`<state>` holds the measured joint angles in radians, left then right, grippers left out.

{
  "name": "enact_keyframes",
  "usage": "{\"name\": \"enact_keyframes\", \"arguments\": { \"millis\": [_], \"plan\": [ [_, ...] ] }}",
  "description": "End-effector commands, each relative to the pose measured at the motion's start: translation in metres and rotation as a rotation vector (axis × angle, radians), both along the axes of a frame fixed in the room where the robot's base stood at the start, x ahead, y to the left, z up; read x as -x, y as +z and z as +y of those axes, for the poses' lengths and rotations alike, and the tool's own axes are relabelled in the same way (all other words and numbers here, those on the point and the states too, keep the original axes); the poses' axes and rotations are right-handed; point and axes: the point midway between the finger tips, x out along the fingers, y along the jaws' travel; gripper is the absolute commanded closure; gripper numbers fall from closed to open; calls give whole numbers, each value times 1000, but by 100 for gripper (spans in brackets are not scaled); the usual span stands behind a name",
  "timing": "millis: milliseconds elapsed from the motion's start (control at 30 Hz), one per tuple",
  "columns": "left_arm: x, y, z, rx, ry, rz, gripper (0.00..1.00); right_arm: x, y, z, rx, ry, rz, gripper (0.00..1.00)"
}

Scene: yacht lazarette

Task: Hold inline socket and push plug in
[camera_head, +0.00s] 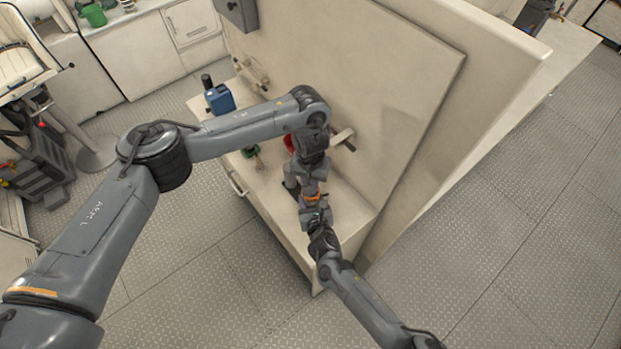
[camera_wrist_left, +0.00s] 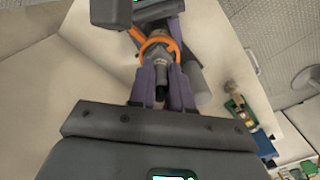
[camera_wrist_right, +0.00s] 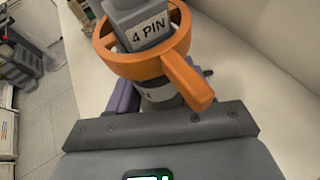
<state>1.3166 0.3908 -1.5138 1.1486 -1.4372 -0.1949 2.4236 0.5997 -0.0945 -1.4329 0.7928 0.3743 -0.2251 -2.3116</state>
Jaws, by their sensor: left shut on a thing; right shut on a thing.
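In the head view my left gripper (camera_head: 309,172) and my right gripper (camera_head: 317,212) face each other above the white bench. An orange ring (camera_head: 312,197) lies between them. In the left wrist view my left gripper (camera_wrist_left: 162,80) has its purple fingers shut on a grey, dark-ended connector half (camera_wrist_left: 161,68), in line with the orange ring (camera_wrist_left: 152,42). In the right wrist view my right gripper (camera_wrist_right: 160,100) is shut on a grey connector half (camera_wrist_right: 158,92) at the orange ring (camera_wrist_right: 150,65), which has a side tab. A grey block marked "4 PIN" (camera_wrist_right: 148,33) sits in the ring. I cannot tell which half is socket or plug, or how deep they sit.
The white bench (camera_head: 345,205) has a tall white panel (camera_head: 370,90) behind it. A blue box (camera_head: 219,99) and a green and brass fitting (camera_head: 253,155) stand to the left. A grey cylinder (camera_wrist_left: 199,88) stands beside the left fingers. Open floor (camera_head: 200,260) lies in front.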

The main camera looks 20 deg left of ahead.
Motion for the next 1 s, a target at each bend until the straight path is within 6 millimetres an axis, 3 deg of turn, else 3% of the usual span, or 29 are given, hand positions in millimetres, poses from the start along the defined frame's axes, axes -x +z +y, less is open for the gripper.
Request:
{"name": "enact_keyframes", "arguments": {
  "millis": [667, 700, 800, 900, 1000],
  "plan": [
    [0, -17, 0, 0, 0, 0, 100, 0, 0, 0, 1, 0, 1, 92],
    [0, -17, 0, 0, 0, 0, 80, 0, 0, 0, 1, 0, 1, 92],
    [0, -17, 0, 0, 0, 0, 65, 0, 0, 0, 1, 0, 1, 92],
    [0, -17, 0, 0, 0, 0, 52, 0, 0, 0, 1, 0, 1, 92],
    [0, -17, 0, 0, 0, 0, 52, 0, 0, 0, 1, 0, 1, 92]
  ]
}}
